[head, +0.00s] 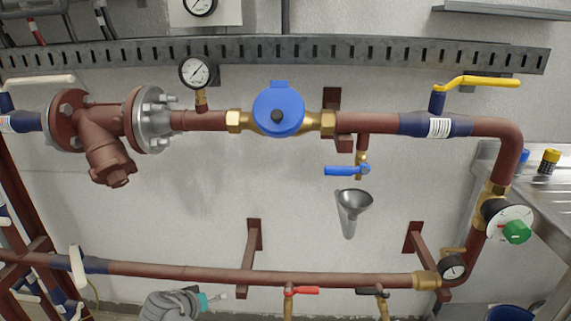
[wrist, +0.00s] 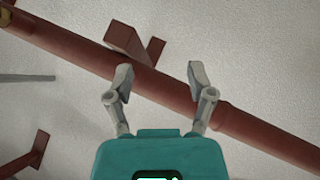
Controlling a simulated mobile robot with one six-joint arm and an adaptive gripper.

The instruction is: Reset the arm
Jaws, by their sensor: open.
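My gripper (head: 217,297) is low in the head view, just below the lower red-brown pipe (head: 190,273) and left of the red-handled valve (head: 300,291). The pipe (wrist: 252,130) runs diagonally behind the fingertips. I cannot tell how far the fingers are from it.
Above are a blue-capped meter (head: 278,108), a pressure gauge (head: 196,72), a yellow lever (head: 484,82) and a blue-handled tap (head: 347,170) over a metal funnel (head: 354,204). Pipe brackets (head: 249,255) stick out from the wall. A steel counter (head: 545,190) is at right. The wall between the pipes is largely clear.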

